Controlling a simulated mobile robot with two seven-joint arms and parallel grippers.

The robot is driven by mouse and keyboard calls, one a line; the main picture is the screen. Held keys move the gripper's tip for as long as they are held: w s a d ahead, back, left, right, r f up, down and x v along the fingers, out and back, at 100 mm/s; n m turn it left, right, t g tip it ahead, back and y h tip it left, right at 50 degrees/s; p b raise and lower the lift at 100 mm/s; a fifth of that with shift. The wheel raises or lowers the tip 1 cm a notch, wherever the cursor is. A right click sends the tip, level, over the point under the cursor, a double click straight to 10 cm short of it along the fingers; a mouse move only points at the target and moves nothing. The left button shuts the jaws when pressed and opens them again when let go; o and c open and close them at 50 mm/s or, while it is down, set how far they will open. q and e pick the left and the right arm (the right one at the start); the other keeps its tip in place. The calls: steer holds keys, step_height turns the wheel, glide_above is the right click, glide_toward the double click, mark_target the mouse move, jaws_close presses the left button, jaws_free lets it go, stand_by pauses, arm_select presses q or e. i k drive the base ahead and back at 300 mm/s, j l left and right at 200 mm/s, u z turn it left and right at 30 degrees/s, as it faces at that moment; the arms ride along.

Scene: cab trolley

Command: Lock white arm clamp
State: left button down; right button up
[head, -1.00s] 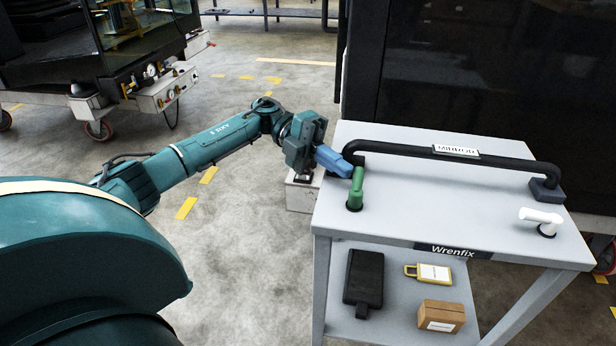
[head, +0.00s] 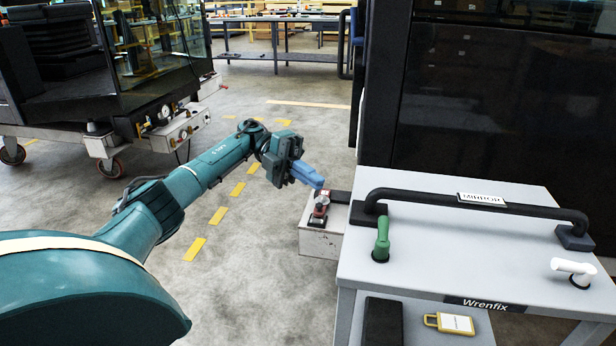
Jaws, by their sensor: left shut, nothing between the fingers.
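The white arm clamp (head: 573,267) is a short white lever on a black base at the right front of the grey trolley top (head: 440,255). Its lever lies about level, pointing left. A green clamp (head: 381,240) stands upright at the trolley's left side. My left gripper (head: 318,183), with blue fingers, is shut and empty. It is in the air left of the trolley, apart from the green clamp and far from the white one. My right gripper is out of view.
Below the top, a shelf holds a black case (head: 382,322) and a yellow-framed tag (head: 449,323). A white box with a red device (head: 320,207) stands on the floor behind the trolley's left side. A large dark cabinet (head: 480,100) stands behind.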

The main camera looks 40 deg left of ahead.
mark_target(584, 273)
steer(key=k, duration=1)
